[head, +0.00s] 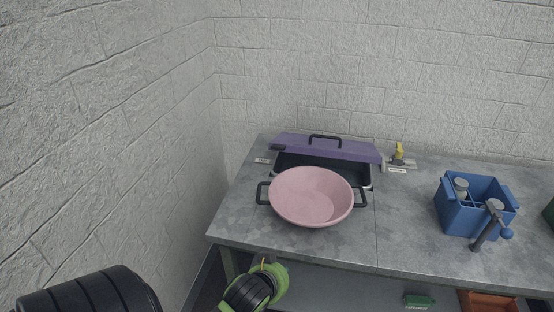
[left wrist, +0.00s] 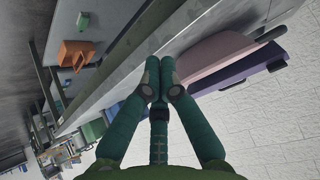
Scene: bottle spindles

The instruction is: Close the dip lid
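The purple dip lid (head: 340,149) with a black handle (head: 325,138) stands open at the back of a dark basin (head: 290,162) in the worktop. A pink bowl (head: 311,196) with black side handles sits in front and hides much of the basin. In the left wrist view the purple lid (left wrist: 240,89) shows beyond the pink bowl (left wrist: 212,56). My left gripper (left wrist: 161,80) has its green fingers together with nothing visible between them. In the head view green and black parts of my left arm show below the worktop's front edge. My right gripper is not in view.
A blue crate (head: 455,216) with bottles and a grey lever with a blue knob (head: 506,234) stand at the right. A small yellow-handled device (head: 399,152) is right of the lid. The grey worktop (head: 400,235) is bare between bowl and crate. Stone walls close off the back and left.

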